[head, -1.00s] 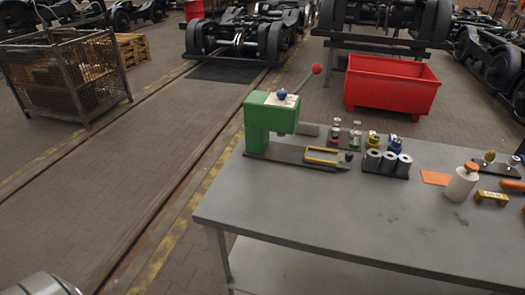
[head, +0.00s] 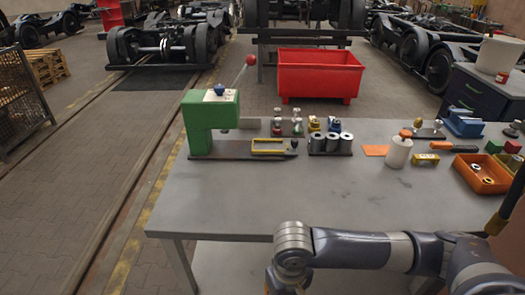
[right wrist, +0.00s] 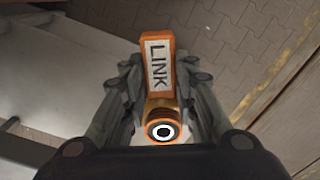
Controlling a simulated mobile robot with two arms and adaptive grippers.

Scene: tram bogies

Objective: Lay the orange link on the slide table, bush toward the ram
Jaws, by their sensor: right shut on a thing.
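In the right wrist view my right gripper (right wrist: 160,80) is shut on the orange link (right wrist: 173,42). The link has a white label reading LINK, and its ringed bush end (right wrist: 162,131) is nearest the wrist. In the head view my right arm reaches in from the right, in front of the bench's near edge; the link does not show there. The green press (head: 208,125) stands at the bench's back left. Its slide table, with a yellow frame (head: 268,146), lies right of the body. The ram under the press head is hard to make out. My left gripper is out of view.
The grey bench (head: 230,205) is clear in front of the press. Right of the slide stand grey cylinders (head: 331,145), a white bottle (head: 398,152), an orange sheet (head: 375,150) and an orange bin (head: 482,176). A red-knobbed lever (head: 251,59) rises behind the press.

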